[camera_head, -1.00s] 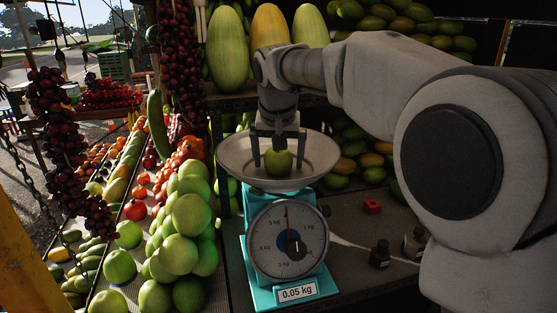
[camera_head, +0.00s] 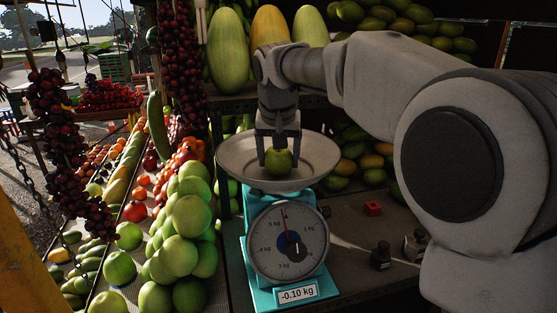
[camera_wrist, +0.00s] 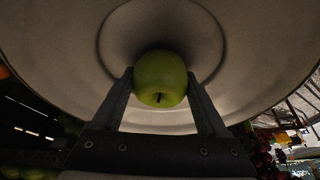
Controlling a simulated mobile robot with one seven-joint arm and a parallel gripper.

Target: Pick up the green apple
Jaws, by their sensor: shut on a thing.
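A green apple (camera_head: 278,161) is at the pan (camera_head: 232,165) of the turquoise scale (camera_head: 290,245) in the head view. My gripper (camera_head: 278,150) points down from above with one finger on each side of the apple, shut on it. In the wrist view the apple (camera_wrist: 160,80) sits between the two fingertips of my gripper (camera_wrist: 160,88), with the pale pan (camera_wrist: 60,40) behind it. I cannot tell whether the apple touches the pan. The scale's label reads -0.10 kg.
A heap of green apples (camera_head: 185,225) lies left of the scale. Large melons (camera_head: 228,50) stand on the shelf behind. Dark weights (camera_head: 380,255) and a small red block (camera_head: 373,208) are on the counter to the right. Dark red bunches (camera_head: 180,70) hang at the left.

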